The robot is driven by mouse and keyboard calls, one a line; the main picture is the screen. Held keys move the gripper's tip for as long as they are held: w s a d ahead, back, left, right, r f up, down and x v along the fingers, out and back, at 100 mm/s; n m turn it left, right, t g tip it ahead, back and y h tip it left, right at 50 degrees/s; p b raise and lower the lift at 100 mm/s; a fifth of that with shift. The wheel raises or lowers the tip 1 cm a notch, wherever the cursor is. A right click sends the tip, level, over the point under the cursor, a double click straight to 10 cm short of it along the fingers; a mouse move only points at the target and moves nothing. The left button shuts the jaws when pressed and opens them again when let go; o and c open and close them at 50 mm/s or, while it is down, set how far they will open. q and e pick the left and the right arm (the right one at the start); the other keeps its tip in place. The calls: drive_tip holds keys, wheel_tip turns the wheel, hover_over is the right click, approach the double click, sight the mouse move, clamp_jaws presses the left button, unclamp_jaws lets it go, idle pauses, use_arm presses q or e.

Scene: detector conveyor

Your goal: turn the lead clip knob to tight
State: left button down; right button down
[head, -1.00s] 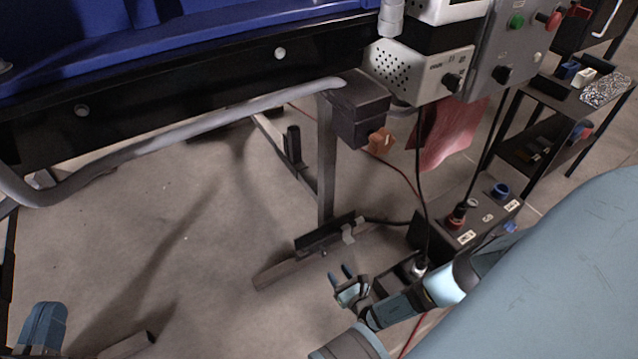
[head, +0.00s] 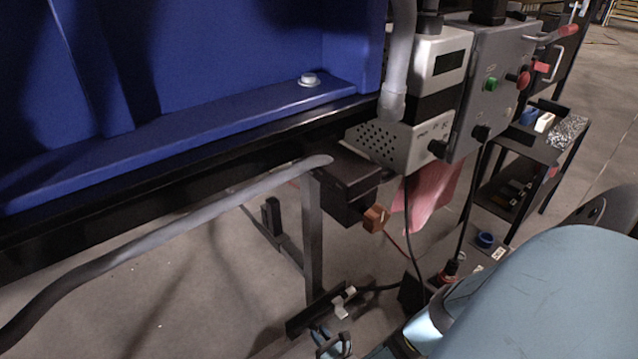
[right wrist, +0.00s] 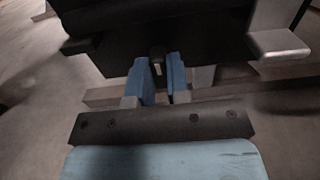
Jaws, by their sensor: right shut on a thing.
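The lead clip (head: 343,300) looks like a light grey bracket on a dark block (head: 302,322) low on the stand's leg. My right gripper (head: 324,336) is at the bottom of the head view, just below this block. In the right wrist view, its two blue fingers (right wrist: 162,78) are close together on a small dark knob (right wrist: 157,57) under the dark block. The knob's turn position cannot be read, and in the head view it is hidden. My left gripper is not in view.
A grey hose (head: 150,245) runs below the blue conveyor (head: 230,105). Black cables hang from the control box (head: 490,90). A dark shelf (head: 535,150) stands to the right.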

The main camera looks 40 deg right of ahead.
drive_tip(key=shift+m, duration=0.3)
drive_tip(key=shift+w+d+f+m, duration=0.1)
drive_tip(key=shift+d+m, duration=0.05)
drive_tip(key=shift+m, duration=4.2)
drive_tip(key=shift+d+f+m, duration=0.1)
drive_tip(key=shift+m, duration=4.25)
drive_tip(key=c, duration=1.1)
unclamp_jaws()
